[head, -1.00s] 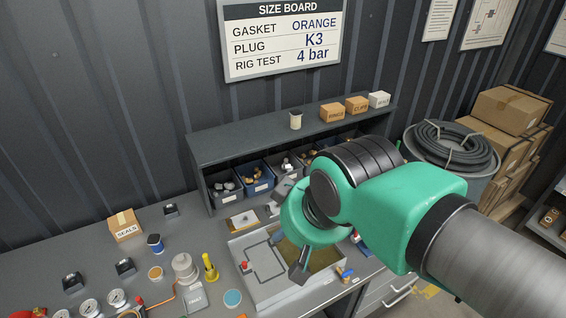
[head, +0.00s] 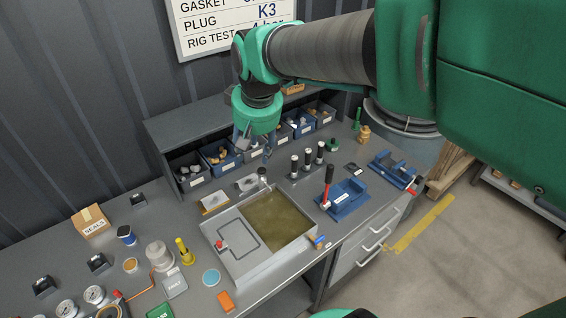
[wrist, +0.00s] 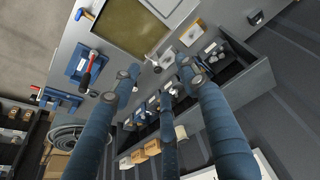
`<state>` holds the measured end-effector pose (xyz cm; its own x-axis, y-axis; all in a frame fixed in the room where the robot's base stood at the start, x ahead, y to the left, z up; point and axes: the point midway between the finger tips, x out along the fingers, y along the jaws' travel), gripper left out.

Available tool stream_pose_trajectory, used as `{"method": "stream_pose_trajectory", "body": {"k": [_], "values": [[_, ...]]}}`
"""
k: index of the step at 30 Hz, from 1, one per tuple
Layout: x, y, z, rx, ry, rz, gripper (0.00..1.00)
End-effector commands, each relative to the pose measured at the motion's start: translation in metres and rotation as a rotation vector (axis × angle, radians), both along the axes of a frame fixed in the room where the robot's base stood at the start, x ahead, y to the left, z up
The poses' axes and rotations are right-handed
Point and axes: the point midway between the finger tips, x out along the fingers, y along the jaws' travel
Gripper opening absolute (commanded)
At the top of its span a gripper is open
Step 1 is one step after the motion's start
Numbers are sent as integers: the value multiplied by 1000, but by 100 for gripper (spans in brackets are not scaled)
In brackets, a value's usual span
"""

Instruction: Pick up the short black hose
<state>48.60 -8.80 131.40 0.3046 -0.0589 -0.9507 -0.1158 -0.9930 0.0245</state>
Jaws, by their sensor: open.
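I cannot single out a short black hose with certainty. Three upright black cylinders with pale bands (head: 308,159) stand in a row on the bench, right of the tray; I cannot tell if any is a hose. A coil of dark hose (wrist: 84,138) shows at the lower left in the wrist view. My gripper (head: 254,148) points down in front of the shelf bins, its blue-grey fingers apart and nothing seen between them. In the wrist view my gripper (wrist: 158,72) also shows spread fingers, partly covering the bins and bench.
A grey tray (head: 222,262) with a brownish panel sits on the bench. A blue fixture with a red-handled tool (head: 347,200) and a blue vise (head: 392,168) are to its right. Parts bins (head: 222,166) line the shelf (head: 170,130). Gauges and small parts crowd the left.

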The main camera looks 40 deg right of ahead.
Motion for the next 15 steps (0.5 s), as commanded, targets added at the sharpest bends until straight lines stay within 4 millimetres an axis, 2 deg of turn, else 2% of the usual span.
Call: {"method": "stream_pose_trajectory", "body": {"k": [6,15], "values": [[48,-41,-20,6,58,-38,44],[103,-105,-61,20,131,-86,44]]}}
